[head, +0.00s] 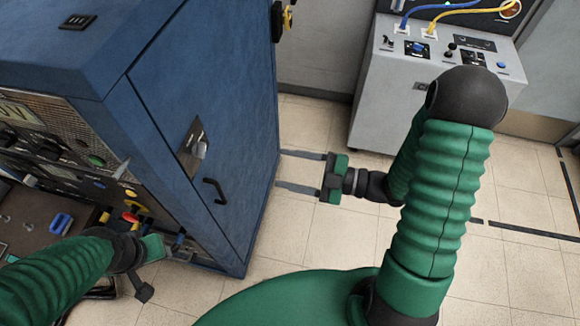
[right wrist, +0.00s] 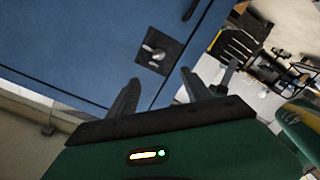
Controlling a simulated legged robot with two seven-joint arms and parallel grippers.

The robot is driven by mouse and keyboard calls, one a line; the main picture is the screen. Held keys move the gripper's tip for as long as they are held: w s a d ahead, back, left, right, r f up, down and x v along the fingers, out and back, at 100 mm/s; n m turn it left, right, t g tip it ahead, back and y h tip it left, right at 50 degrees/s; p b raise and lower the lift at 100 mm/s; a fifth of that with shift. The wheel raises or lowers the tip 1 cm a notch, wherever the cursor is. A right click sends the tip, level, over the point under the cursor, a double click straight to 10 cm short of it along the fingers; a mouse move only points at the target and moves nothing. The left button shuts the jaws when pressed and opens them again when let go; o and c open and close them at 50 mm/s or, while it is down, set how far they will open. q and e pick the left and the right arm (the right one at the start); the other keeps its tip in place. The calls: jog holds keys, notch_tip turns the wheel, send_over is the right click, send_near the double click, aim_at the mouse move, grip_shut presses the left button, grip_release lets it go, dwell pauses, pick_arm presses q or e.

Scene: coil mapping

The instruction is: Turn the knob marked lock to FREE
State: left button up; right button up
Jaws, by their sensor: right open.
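A silver lever-like knob (head: 198,148) sits on a dark plate on the blue cabinet's side door. It also shows in the right wrist view (right wrist: 155,52), beyond and between my fingers; its marking is too small to read. My right gripper (head: 281,168) is open and empty, to the right of the cabinet and apart from the knob. Its two fingers point toward the cabinet. My left gripper (head: 150,265) is low at the left, near the cabinet's front corner; its fingers are not clear.
The blue cabinet (head: 235,90) has a black door handle (head: 214,191) below the knob. A front panel (head: 60,150) with dials is at the left. A grey console (head: 385,115) with blue and yellow cables stands at the back right. Tiled floor (head: 310,240) lies open between them.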

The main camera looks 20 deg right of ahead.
jog(key=shift+a, duration=0.2)
jog(key=b+v, duration=0.3)
jog(key=v, duration=1.4)
jog(key=shift+w+f, duration=0.1)
jog(key=shift+f, duration=0.05)
